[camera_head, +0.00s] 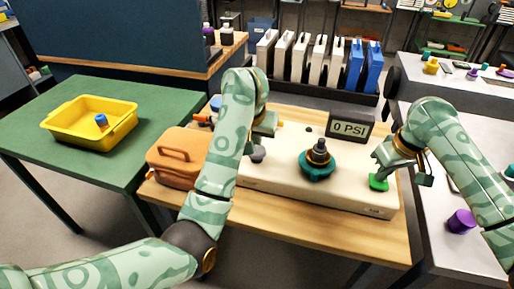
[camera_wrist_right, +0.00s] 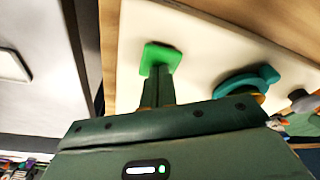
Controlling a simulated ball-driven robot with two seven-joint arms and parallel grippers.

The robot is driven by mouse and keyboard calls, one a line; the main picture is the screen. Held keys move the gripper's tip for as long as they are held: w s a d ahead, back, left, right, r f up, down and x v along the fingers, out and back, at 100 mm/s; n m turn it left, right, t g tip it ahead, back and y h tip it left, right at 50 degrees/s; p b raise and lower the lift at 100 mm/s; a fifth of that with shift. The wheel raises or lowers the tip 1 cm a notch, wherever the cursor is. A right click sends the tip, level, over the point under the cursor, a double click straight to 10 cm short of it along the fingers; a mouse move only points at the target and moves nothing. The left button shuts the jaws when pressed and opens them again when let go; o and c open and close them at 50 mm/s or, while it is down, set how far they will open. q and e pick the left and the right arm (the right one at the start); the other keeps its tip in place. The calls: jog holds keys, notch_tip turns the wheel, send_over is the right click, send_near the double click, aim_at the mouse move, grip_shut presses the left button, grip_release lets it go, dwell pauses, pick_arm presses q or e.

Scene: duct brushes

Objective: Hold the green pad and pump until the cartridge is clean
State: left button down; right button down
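The green pad (camera_head: 378,183) is at the right end of a cream panel (camera_head: 350,196). My right gripper (camera_head: 381,163) points down at it. In the right wrist view, its fingers (camera_wrist_right: 157,85) are together and their tips meet the pad (camera_wrist_right: 160,56) in the picture; contact or a small gap cannot be told. A dark grey cartridge (camera_head: 319,152) stands upright in a teal round holder (camera_head: 318,168) mid-panel. My left gripper (camera_head: 262,136) is over a grey knob (camera_head: 257,154) left of the holder; its fingers are too small to read. A display (camera_head: 349,128) reads 0 PSI.
A brown case (camera_head: 178,158) sits left of the panel. A yellow bin (camera_head: 92,122) with a blue item stands on the green table (camera_head: 50,152). White and blue upright units (camera_head: 320,58) line the back. A purple cylinder (camera_head: 461,221) is on the right bench.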

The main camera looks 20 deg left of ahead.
pick_arm(q)
jog(key=shift+f, duration=1.4)
jog(key=shift+r, duration=1.15)
jog(key=shift+f, duration=0.15)
jog(key=shift+f, duration=0.95)
jog(key=shift+r, duration=1.1)
